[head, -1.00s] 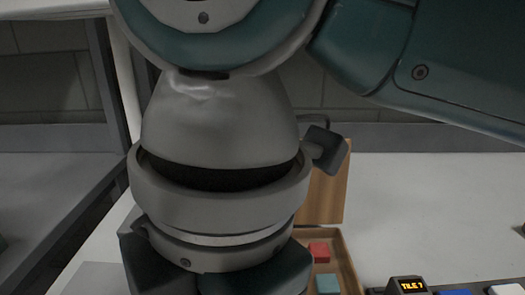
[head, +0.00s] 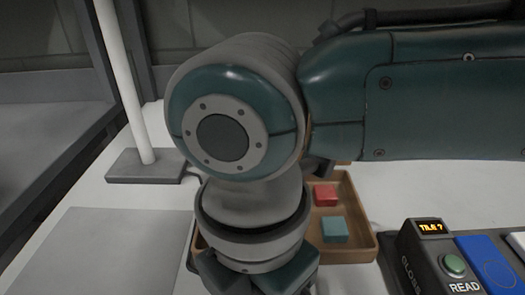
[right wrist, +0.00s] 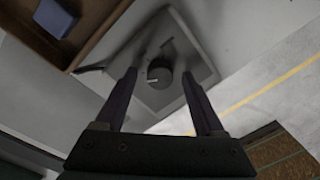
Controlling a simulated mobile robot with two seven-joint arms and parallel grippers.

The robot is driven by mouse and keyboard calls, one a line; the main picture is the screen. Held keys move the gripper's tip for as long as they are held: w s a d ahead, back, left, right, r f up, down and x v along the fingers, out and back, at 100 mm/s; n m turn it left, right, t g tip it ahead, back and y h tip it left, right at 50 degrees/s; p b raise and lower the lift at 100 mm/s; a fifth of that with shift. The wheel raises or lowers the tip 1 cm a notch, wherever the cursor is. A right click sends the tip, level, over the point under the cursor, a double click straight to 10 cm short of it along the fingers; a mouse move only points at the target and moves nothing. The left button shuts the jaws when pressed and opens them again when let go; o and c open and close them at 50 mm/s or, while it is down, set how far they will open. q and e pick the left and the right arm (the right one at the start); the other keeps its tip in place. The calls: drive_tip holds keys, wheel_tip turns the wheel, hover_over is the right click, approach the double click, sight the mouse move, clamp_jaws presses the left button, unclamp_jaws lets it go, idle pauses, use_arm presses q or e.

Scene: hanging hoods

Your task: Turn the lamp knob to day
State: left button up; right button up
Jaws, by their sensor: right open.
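In the right wrist view a dark round knob (right wrist: 160,73) with a pale pointer mark toward the left sits on a grey plate (right wrist: 188,55). My right gripper (right wrist: 158,78) is open, with one finger on each side of the knob in the picture. I cannot tell whether either finger touches it. In the head view my right arm hides the knob, and the gripper's fingertips are out of sight. A white lamp post (head: 124,80) stands on a grey base (head: 143,167) at the left. My left gripper is not in view.
A wooden tray (head: 366,236) holds a red block (head: 325,195) and a teal block (head: 334,229). At the lower right is a console (head: 437,262) with a "TILE ?" display and a green button. A flat grey panel (head: 120,250) lies at the lower left.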

drive_tip(key=shift+c, duration=0.2)
clamp_jaws()
idle(0.4)
